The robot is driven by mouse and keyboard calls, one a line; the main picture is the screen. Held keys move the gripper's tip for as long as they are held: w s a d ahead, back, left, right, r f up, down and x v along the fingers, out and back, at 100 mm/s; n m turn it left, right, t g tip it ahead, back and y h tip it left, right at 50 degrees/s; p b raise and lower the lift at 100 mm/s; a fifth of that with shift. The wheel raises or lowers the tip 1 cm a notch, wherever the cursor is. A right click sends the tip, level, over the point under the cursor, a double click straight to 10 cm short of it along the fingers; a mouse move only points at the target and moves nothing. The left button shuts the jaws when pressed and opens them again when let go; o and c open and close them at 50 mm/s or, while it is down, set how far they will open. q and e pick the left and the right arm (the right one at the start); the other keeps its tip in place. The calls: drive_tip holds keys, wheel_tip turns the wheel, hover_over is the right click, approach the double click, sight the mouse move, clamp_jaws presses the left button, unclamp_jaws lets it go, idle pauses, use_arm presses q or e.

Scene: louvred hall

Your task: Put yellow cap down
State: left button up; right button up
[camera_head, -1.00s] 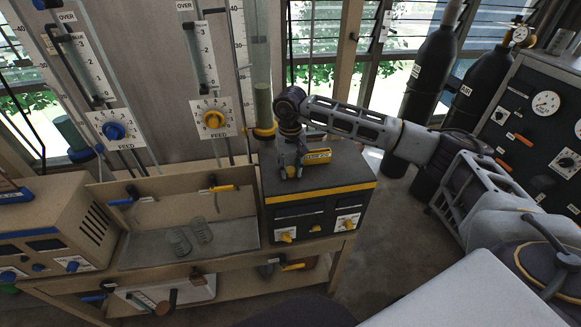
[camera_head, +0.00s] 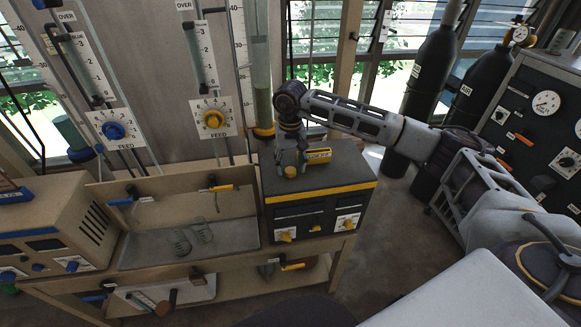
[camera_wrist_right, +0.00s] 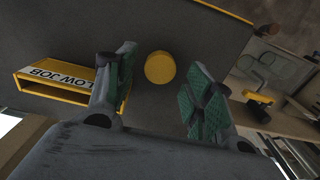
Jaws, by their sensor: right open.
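The yellow cap (camera_wrist_right: 160,67) shows as a round disc in the right wrist view, on the dark top of the black and yellow box. It also shows in the head view (camera_head: 290,172), just below my right gripper (camera_head: 291,160). In the wrist view my right gripper (camera_wrist_right: 158,88) is open, with its green-padded fingers on either side of the cap and a gap to each. The cap appears free of the fingers. My left gripper is not in view.
A yellow holder with a "LOW JOB" label (camera_wrist_right: 62,83) stands close beside one right finger. The box (camera_head: 346,176) has free room on its top. A glass column (camera_head: 262,70) rises behind it, and an open bench tray (camera_head: 150,258) lies to the left.

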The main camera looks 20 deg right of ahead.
sight(289, 171)
wheel_tip(289, 171, up, 10)
drive_tip(key=b, duration=0.1)
drive_tip(key=shift+r, duration=0.25)
idle(0.5)
drive_tip(key=shift+o, duration=0.7)
drive_tip(key=m, duration=0.5)
drive_tip(key=r+m, duration=0.1)
drive_tip(key=m, duration=1)
drive_tip(key=shift+w+a+r, duration=0.1)
drive_tip(key=shift+r, duration=0.15)
